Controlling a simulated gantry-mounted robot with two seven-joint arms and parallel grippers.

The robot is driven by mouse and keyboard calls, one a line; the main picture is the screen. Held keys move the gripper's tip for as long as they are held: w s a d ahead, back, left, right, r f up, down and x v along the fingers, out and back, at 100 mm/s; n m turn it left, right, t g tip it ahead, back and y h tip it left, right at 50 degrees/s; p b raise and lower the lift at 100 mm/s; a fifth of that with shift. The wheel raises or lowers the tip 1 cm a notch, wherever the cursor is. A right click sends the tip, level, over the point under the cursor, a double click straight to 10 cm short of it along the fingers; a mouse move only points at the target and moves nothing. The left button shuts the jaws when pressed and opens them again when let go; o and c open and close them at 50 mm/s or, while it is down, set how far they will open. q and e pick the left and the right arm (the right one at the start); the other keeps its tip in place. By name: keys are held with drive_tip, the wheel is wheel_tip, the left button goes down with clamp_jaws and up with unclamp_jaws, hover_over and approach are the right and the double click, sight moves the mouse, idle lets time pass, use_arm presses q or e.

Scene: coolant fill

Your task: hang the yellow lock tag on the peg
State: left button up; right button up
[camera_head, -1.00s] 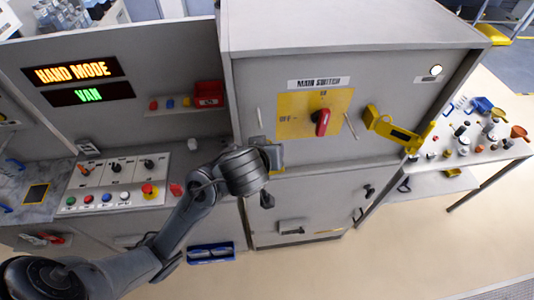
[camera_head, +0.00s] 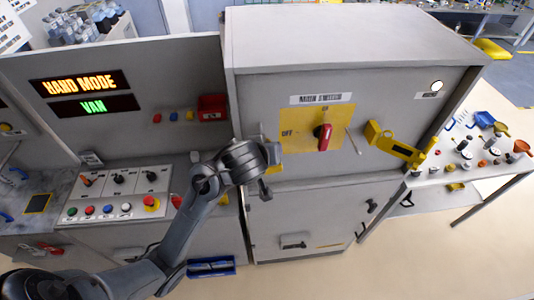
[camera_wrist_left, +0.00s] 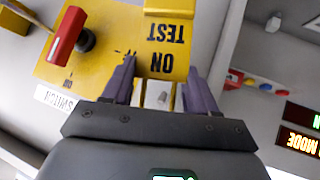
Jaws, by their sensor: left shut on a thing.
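My left gripper (camera_head: 272,156) is in front of the cabinet, at the lower left edge of the yellow switch plate (camera_head: 300,142). In the left wrist view the gripper (camera_wrist_left: 160,88) is shut on a small yellow and whitish piece (camera_wrist_left: 179,99), taken to be the yellow lock tag. Yellow with upside-down lettering (camera_wrist_left: 162,62) shows just beyond the fingers; I cannot tell whether it is tag or plate. The plate carries a red switch handle (camera_head: 324,136). A thin pale rod (camera_head: 354,140) stands right of the plate. Any peg near my gripper is hard to make out. My right gripper is out of view.
A workbench (camera_head: 435,180) with loose tools stands farther right. A control panel with buttons (camera_head: 117,190) is at the left, near my left arm.

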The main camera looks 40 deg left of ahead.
use_arm(q)
drive_tip(key=shift+w+a+f+b, duration=0.25)
drive_tip(key=shift+w+a+f, duration=0.15)
drive_tip(key=shift+w+a, duration=0.2)
drive_tip(key=shift+w+a+f+b, duration=0.25)
drive_tip(key=shift+w+a+f, duration=0.15)
drive_tip(key=shift+w+a, duration=0.2)
drive_tip(key=shift+f, duration=0.1)
drive_tip(key=o, duration=1.4)
